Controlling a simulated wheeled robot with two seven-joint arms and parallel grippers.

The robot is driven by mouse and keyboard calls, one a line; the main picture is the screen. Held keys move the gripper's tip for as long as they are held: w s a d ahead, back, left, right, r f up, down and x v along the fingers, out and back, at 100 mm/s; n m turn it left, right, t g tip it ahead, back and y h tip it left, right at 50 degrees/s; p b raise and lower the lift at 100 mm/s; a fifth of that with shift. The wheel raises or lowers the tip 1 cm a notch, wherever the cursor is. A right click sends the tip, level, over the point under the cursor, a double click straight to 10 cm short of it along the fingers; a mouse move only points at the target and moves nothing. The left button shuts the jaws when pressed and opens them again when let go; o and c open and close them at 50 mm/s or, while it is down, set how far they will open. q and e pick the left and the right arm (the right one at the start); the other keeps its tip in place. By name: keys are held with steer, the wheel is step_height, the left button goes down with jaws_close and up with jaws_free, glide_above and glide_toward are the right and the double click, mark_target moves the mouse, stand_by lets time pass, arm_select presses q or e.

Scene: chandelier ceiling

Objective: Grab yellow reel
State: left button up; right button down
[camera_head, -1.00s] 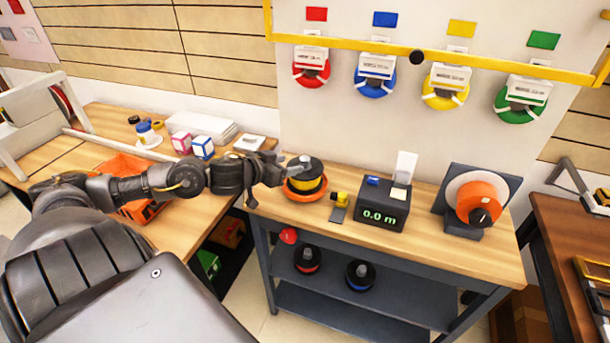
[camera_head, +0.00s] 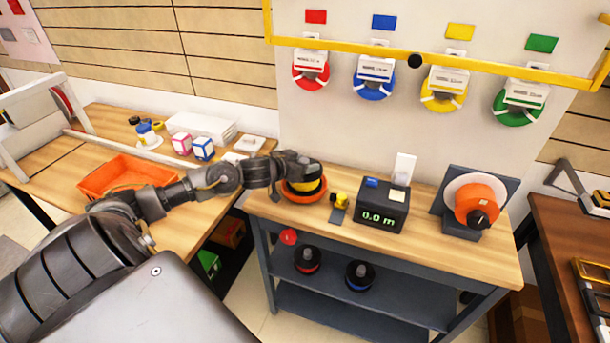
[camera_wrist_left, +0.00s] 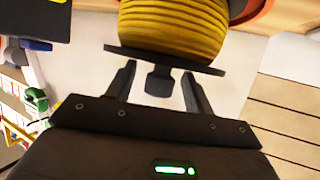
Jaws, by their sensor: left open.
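The yellow reel (camera_head: 304,186) stands upright on an orange round base (camera_head: 292,198) at the left end of the workbench. It has black flanges around its yellow winding. My left gripper (camera_head: 292,160) is above its top in the head view. In the left wrist view the yellow reel (camera_wrist_left: 175,28) fills the upper middle, with its dark flange edge and a short dark knob (camera_wrist_left: 158,84). My left gripper (camera_wrist_left: 159,82) is open, one finger on each side of the knob, with gaps visible. My right gripper is not in view.
A yellow-topped tool (camera_head: 339,203) and a black meter reading 0.0 m (camera_head: 382,212) stand to the right of the reel. An orange winder (camera_head: 478,205) is further right. Two dark reels sit on the shelf below. An orange tray (camera_head: 118,176) lies on the left table.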

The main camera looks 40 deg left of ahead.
arm_select(q)
jaws_close()
stand_by(0.4)
steer(key=shift+w+r, duration=0.1)
steer(key=shift+r, duration=0.05)
steer(key=shift+r, duration=0.5)
steer(key=s+r, duration=0.1)
steer(key=r, duration=0.1)
steer(key=s+r, duration=0.1)
steer(key=r, duration=0.1)
steer(key=s+r, duration=0.1)
steer(key=r, duration=0.1)
steer(key=shift+s+r, duration=0.2)
steer(key=shift+s, duration=0.15)
steer(key=r+p+v, duration=0.1)
steer(key=v, duration=1)
steer(key=shift+d+p, duration=0.4)
steer(key=shift+d, duration=0.15)
